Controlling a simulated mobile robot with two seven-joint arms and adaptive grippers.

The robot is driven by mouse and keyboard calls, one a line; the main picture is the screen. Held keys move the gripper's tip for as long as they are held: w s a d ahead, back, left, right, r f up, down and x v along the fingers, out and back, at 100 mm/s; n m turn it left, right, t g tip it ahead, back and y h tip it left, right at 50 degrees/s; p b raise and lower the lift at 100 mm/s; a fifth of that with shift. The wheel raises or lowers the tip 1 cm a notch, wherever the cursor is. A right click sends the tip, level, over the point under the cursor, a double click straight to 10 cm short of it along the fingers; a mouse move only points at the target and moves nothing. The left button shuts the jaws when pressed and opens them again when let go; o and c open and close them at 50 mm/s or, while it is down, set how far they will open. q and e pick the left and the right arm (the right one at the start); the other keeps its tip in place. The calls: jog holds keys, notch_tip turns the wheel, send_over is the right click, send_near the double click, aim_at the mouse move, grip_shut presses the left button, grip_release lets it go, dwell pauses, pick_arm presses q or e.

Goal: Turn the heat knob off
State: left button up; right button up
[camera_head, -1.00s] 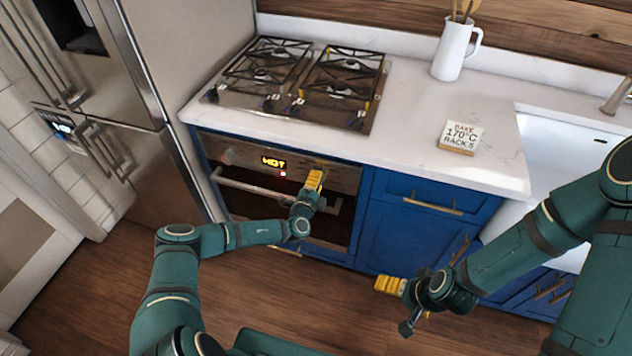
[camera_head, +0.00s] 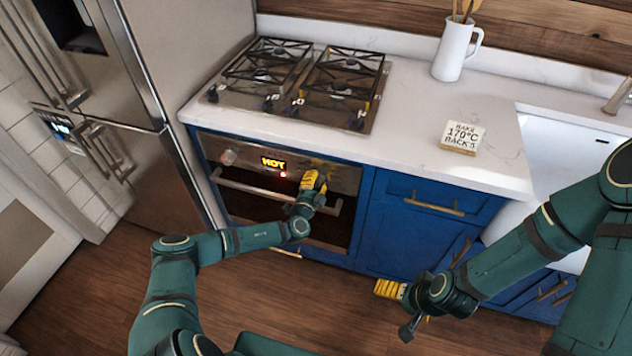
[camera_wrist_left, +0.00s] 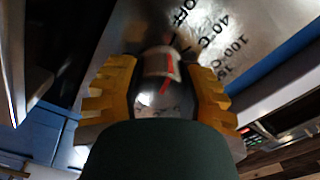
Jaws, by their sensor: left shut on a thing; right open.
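The oven's heat knob (camera_wrist_left: 158,68) shows in the left wrist view as a round metal knob with a red mark, between the two yellow fingers of my left gripper (camera_wrist_left: 160,95). The panel beside it carries a scale with "OFF", "40°C" and "100". In the head view my left gripper (camera_head: 313,181) is at the right part of the oven's control panel, shut on the knob and hiding it. The oven display (camera_head: 273,163) reads "HOT", with a small red light below it. My right gripper (camera_head: 389,289) is open and empty, low before the blue cabinets.
A second knob (camera_head: 229,157) is on the panel's left. The oven handle (camera_head: 250,188) runs just below my left gripper. A gas hob (camera_head: 300,80), a "BAKE 170°C RACK 5" sign (camera_head: 461,138) and a white jug (camera_head: 452,50) stand on the counter. The fridge is left.

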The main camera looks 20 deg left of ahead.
pick_arm(q)
jog(key=shift+d, duration=0.1)
jog(key=o, duration=1.2)
jog(key=shift+s, duration=0.55)
jog(key=s, duration=1.1)
jog(key=shift+a, duration=0.25)
